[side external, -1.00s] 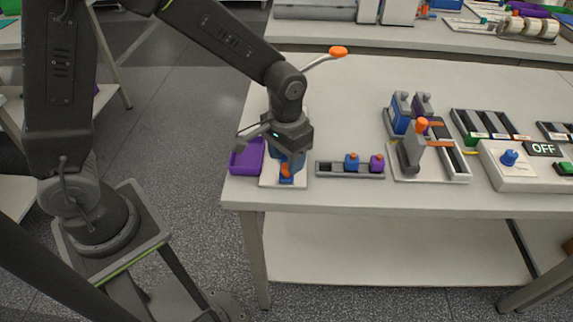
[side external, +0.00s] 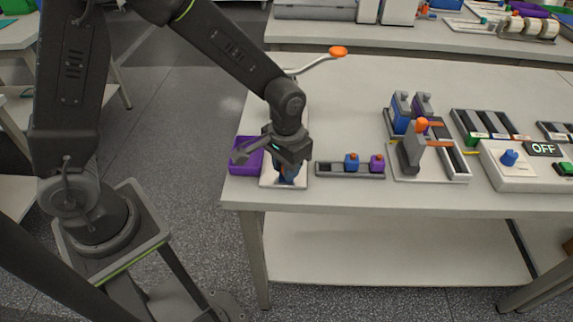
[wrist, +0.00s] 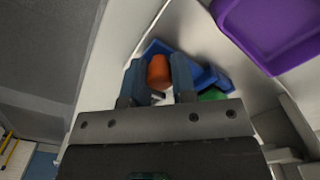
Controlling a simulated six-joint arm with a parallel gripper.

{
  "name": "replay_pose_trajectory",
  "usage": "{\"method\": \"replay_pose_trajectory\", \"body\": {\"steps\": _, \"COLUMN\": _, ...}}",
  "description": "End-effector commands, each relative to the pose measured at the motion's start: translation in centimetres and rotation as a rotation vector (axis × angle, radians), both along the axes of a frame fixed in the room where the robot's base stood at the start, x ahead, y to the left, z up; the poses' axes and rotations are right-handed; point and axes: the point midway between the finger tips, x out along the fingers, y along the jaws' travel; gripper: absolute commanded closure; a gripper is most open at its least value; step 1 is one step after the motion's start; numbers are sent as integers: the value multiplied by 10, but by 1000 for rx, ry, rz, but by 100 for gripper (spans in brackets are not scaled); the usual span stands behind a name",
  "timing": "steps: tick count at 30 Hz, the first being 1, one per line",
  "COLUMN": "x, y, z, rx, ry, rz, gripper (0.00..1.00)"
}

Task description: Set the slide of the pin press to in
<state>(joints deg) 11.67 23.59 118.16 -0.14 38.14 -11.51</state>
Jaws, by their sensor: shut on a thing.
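The pin press stands on a white base plate (side external: 270,183) at the near left corner of the table. Its lever with an orange knob (side external: 338,51) rises behind my arm. In the wrist view, an orange knob (wrist: 158,72) sits between the two fingers of my gripper (wrist: 158,80), which is shut on it. Blue parts of the press (wrist: 208,77) show around the knob, with a bit of green beside them. In the side view my gripper (side external: 283,174) is low over the front of the press and hides the knob and most of the slide.
A purple tray (side external: 246,168) lies just left of the press. A grey rack (side external: 334,170) with a blue and a purple piece is to the right. Further right stand a fixture with an orange-topped lever (side external: 412,150) and a box with an OFF display (side external: 510,170).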

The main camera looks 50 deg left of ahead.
Motion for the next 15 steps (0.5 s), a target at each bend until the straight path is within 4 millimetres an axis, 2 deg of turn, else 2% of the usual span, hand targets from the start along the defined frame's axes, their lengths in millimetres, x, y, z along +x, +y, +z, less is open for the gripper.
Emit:
{"method": "replay_pose_trajectory", "body": {"steps": 1, "x": 0, "y": 0, "z": 0, "rx": 0, "ry": 0, "rz": 0, "gripper": 93}}
{"method": "replay_pose_trajectory", "body": {"steps": 3, "x": 0, "y": 0, "z": 0, "rx": 0, "ry": 0, "rz": 0, "gripper": 100}}
{"method": "replay_pose_trajectory", "body": {"steps": 11, "x": 1, "y": 1, "z": 0, "rx": 0, "ry": 0, "rz": 1, "gripper": 100}}
{"method": "replay_pose_trajectory", "body": {"steps": 15, "x": 15, "y": 14, "z": 0, "rx": 1, "ry": -1, "rz": 6, "gripper": 100}}
